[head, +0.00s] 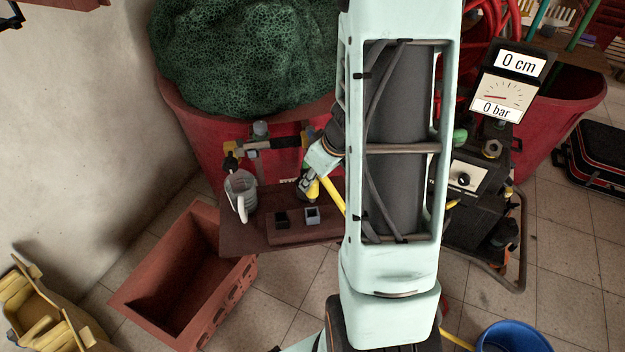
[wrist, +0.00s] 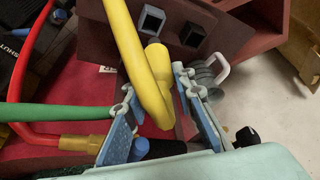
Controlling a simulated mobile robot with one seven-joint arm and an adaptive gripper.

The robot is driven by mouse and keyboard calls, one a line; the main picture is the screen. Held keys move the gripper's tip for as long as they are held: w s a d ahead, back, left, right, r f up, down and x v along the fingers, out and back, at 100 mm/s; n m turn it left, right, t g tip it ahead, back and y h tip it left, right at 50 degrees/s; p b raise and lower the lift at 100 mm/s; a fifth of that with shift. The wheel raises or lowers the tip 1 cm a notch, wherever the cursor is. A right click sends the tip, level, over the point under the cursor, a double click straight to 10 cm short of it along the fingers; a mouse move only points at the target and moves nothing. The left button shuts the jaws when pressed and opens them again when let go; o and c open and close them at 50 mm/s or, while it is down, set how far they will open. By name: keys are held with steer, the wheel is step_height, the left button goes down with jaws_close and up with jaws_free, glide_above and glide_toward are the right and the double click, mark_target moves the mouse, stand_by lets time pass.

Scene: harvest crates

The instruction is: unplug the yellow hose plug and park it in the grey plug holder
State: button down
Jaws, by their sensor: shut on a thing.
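My gripper (head: 311,186) is shut on the yellow hose plug (head: 313,192), above the back of the brown bench. In the wrist view the yellow plug (wrist: 157,58) shows between the two blue-grey fingers of my gripper (wrist: 154,84). Its yellow hose (wrist: 124,35) bends across in front and hides part of the grip. The grey plug holder (head: 312,215) is a square open socket on the bench, just in front of the plug. It also shows in the wrist view (wrist: 151,20). The plug is apart from this holder. Whether the plug touches anything below is unclear.
A black holder (head: 281,219) stands left of the grey one. A metal jug (head: 238,186) stands at the bench's left end, near pipe fittings (head: 262,146). Green (wrist: 55,112) and red hoses (wrist: 40,138) lie close to my gripper. A gauge (head: 498,97) reads 0 bar.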

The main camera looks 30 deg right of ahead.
mark_target(312, 189)
steer(key=shift+f+b, duration=2.05)
steer(key=shift+b, duration=0.05)
steer(key=shift+b, duration=1.1)
stand_by(0.3)
steer(key=shift+f+b, duration=2.1)
steer(key=shift+b, duration=0.55)
steer(key=c, duration=1.5)
jaws_free()
steer(key=shift+c, duration=0.2)
steer(key=shift+r, duration=0.1)
steer(key=v, duration=1.2)
